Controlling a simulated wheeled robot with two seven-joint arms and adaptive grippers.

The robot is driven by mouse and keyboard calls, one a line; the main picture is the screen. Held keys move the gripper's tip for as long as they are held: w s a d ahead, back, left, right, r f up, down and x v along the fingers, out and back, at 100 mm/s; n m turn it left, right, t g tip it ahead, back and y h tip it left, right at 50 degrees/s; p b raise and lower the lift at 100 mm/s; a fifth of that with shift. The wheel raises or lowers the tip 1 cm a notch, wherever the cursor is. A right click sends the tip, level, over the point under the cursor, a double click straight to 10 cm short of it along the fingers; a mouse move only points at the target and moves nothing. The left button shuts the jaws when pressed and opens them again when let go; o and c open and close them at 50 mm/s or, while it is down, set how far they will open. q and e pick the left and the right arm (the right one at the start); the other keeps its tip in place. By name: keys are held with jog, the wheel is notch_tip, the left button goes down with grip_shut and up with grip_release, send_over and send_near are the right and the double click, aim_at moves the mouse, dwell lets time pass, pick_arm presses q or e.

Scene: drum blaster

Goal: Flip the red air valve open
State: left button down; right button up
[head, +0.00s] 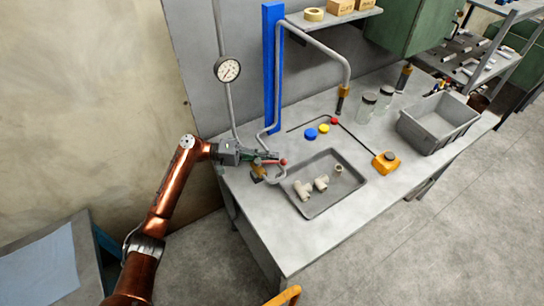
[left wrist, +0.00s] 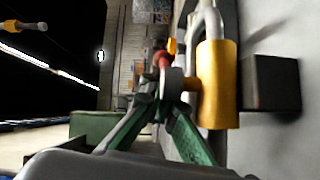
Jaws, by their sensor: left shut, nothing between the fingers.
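The red air valve handle (head: 283,162) shows as a small red tip at the left end of the workbench, beside a brass valve body (head: 259,171) on the pipe. In the left wrist view the red handle (left wrist: 162,58) is partly hidden behind a grey round part, and the brass body (left wrist: 217,85) stands just right of the fingers. My left gripper (head: 272,156) is at the valve, its green fingers shut with nothing between them. In the left wrist view its fingertips (left wrist: 163,92) are close to the handle; I cannot tell whether they touch. My right gripper is not in view.
A tray (head: 345,199) with pale pipe fittings lies right of the valve. Blue, yellow and red buttons (head: 323,129), an orange box (head: 386,162), jars (head: 367,108) and a grey bin (head: 412,128) stand farther right. A gauge (head: 228,69) and blue post (head: 272,60) rise behind.

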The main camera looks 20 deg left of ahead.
pick_arm(q)
jog(key=shift+s+d+f, duration=0.2)
jog(key=shift+f, duration=0.05)
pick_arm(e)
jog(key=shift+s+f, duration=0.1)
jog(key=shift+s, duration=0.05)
pick_arm(q)
jog(key=w, duration=0.1)
jog(key=w+a+b, duration=0.1)
jog(key=w+b, duration=0.1)
jog(key=shift+w+a+r, duration=0.25)
jog(key=shift+w+r, duration=0.05)
jog(key=shift+w, duration=0.1)
jog(key=shift+w+a+r+p+v, duration=0.15)
jog(key=shift+w+v, duration=0.15)
jog(key=shift+v, duration=1.4)
jog(key=shift+w+r+p+v, duration=0.15)
jog(key=shift+w+v, duration=0.2)
jog(key=shift+v, duration=1.3)
jog(key=shift+w+a+r+p+v, duration=0.15)
jog(key=shift+w+v, duration=0.15)
jog(key=shift+v, duration=1.4)
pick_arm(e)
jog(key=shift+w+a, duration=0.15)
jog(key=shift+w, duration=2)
pick_arm(q)
jog(key=shift+d+f, duration=0.1)
jog(key=shift+d, duration=0.1)
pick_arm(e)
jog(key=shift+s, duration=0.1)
